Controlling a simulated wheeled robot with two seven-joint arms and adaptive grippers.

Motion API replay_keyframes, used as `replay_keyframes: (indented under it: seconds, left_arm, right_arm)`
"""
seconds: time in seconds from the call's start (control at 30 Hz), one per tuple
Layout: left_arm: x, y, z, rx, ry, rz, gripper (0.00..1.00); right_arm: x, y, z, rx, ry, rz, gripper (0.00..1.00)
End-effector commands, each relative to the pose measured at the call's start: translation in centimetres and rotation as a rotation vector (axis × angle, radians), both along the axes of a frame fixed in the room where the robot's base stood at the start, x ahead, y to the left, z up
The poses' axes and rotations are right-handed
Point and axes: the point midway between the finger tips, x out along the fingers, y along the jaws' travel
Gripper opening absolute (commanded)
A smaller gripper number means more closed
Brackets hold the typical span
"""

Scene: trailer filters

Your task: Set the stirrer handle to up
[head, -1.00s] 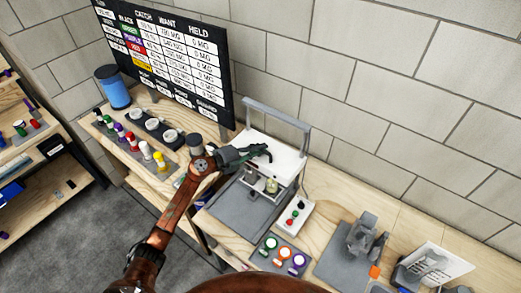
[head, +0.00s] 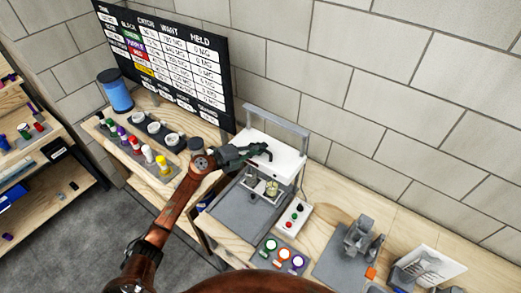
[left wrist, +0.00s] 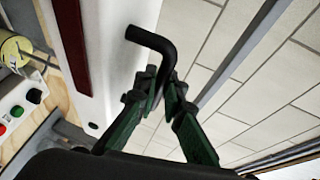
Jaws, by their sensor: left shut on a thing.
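The stirrer has a white head (head: 285,157) in a grey upright frame (head: 278,121), standing on a grey base on the bench. A black bent handle (left wrist: 155,42) sticks out beside the white head in the left wrist view. My left gripper (left wrist: 160,88), with dark green fingers, is shut on this handle, whose bent end shows beyond the fingers. In the head view my left gripper (head: 258,151) lies at the white head's upper left side, and the handle is too small to make out. Small jars (head: 271,188) stand below the head. My right gripper is not in view.
A control box (head: 292,217) with buttons and a dial sits right of the stirrer. In front lie coloured round pieces on a dark plate (head: 280,256). Cups and coloured bottles stand on the left bench. A black board (head: 175,65) rises behind it.

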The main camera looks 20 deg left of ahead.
Motion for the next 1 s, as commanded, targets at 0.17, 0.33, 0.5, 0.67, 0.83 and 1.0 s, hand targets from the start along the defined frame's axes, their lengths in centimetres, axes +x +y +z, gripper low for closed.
replay_keyframes:
  seconds: [0.17, 0.33, 0.5, 0.67, 0.83, 1.0]
  left_arm:
    - [0.1, 0.1, 3.8, -0.002, -0.007, 0.002, 0.0]
    - [0.1, 0.0, 6.4, -0.003, -0.008, 0.001, 0.0]
    - [0.1, 0.0, 8.0, -0.004, -0.007, 0.002, 0.0]
    - [0.1, 0.0, 8.4, -0.005, -0.007, 0.002, 0.0]
    - [0.2, 0.0, 8.5, -0.007, -0.01, 0.003, 0.0]
    - [0.2, 0.1, 8.6, -0.007, -0.011, 0.003, 0.12]
  right_arm:
    - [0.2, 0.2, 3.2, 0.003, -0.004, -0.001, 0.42]
    - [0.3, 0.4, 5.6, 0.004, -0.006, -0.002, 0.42]
    - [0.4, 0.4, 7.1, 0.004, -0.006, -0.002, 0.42]
    - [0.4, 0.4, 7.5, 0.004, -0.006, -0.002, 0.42]
    - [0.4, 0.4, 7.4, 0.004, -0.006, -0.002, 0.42]
    - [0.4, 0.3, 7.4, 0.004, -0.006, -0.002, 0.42]
